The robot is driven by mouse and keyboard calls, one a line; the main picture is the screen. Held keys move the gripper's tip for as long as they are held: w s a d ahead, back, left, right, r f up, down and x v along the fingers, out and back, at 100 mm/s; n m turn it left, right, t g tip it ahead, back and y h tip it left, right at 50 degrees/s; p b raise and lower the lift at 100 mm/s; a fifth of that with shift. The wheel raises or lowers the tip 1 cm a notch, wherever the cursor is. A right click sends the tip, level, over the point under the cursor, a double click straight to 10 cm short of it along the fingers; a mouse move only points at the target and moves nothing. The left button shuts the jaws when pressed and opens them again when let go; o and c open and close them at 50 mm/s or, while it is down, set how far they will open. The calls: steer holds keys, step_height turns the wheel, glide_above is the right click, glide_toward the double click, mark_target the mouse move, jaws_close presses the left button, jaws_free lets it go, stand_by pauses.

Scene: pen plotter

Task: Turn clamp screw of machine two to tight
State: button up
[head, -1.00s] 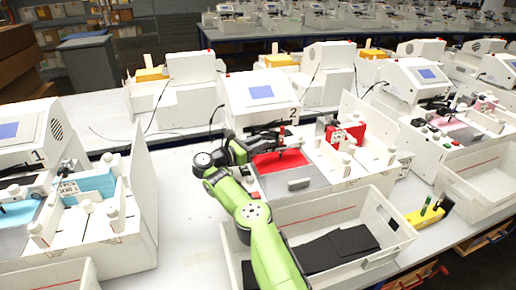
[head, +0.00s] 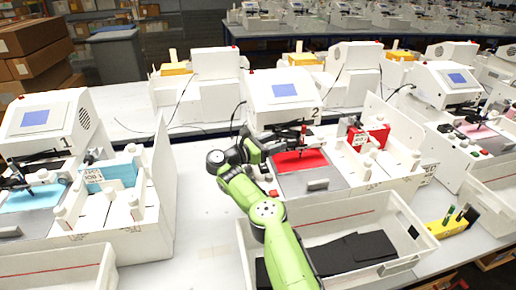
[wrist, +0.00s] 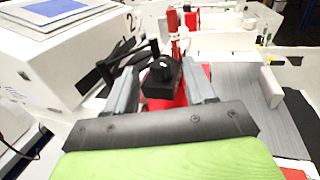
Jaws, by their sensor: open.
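Machine two (head: 278,92) is a white plotter with a blue screen and the numeral 2, standing mid-picture in the head view. A red sheet (head: 302,160) lies on its grey bed, with a red pen (wrist: 174,32) upright above it. A black knob (wrist: 163,70) on a dark block, apparently the clamp screw, shows in the wrist view. My gripper (wrist: 164,88) is open, its grey fingers on either side of the knob and apart from each other. Contact with the knob cannot be told. In the head view my arm's dark end hides the knob.
A white bin (head: 395,217) with black sheets stands in front of machine two. Machine one (head: 50,125), with a blue sheet, is at left; another plotter (head: 445,82) is at right. White table (head: 205,215) is bare left of my arm.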

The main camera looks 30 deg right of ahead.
steer(key=a, duration=1.3)
steer(key=shift+s+a+b, duration=0.3)
steer(key=shift+b, duration=0.15)
